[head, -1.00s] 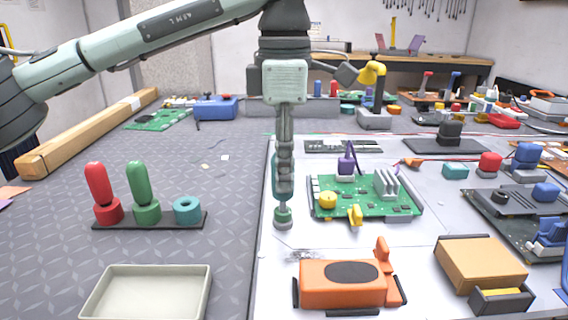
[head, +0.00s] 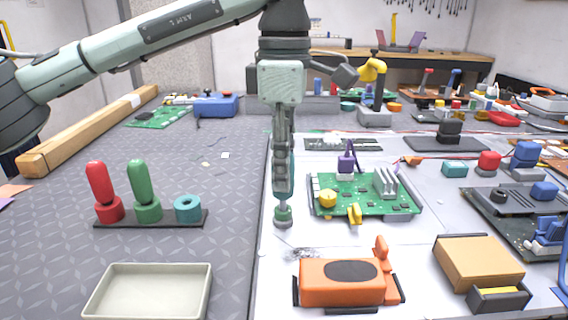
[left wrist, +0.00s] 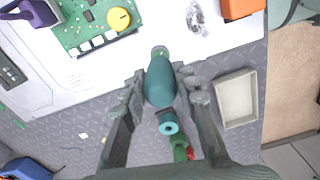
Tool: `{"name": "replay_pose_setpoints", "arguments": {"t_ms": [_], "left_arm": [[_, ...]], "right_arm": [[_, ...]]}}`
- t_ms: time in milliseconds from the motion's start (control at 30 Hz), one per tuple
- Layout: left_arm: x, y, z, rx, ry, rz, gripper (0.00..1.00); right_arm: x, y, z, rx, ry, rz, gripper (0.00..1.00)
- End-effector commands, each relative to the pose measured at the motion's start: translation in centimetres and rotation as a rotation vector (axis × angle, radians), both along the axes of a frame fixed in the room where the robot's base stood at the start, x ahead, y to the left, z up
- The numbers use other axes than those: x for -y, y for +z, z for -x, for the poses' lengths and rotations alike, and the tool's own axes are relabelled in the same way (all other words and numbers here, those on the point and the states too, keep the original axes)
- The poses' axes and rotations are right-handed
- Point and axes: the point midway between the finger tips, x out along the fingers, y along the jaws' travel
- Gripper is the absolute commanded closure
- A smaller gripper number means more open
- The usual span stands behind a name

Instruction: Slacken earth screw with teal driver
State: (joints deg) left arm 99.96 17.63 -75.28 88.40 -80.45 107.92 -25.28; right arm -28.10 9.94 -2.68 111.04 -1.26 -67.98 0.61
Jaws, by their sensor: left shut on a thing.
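My left gripper (head: 283,178) points straight down and is shut on the teal driver (left wrist: 160,83), whose handle shows between the fingers in the left wrist view. The driver is upright. Its lower end meets the green-and-grey earth screw (head: 282,215), which stands on the white panel left of the green circuit board (head: 365,195). The fingers hide much of the driver in the head view. Whether the tip is fully seated in the screw cannot be told. My right gripper is not in view.
A black rack (head: 150,219) holds a red driver (head: 100,185), a green driver (head: 140,180) and an empty teal socket (head: 187,209). A pale tray (head: 150,293) stands in front. An orange part (head: 342,283) and a tan box (head: 480,262) lie right.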

Motion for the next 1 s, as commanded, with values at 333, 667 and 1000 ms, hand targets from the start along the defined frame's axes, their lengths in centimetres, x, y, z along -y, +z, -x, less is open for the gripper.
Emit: {"name": "replay_pose_setpoints", "arguments": {"t_ms": [333, 667, 1000], "left_arm": [[0.0, 1.3, 0.0, 0.0, 0.0, 0.0, 1.0], [0.0, 1.8, 0.0, 0.0, 0.0, 0.0, 1.0], [0.0, 2.1, 0.0, 0.0, -0.182, 0.0, 1.0]], "right_arm": [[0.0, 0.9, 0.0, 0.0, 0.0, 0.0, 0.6], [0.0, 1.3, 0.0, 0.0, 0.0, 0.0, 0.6], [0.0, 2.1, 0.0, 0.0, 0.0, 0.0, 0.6]]}}
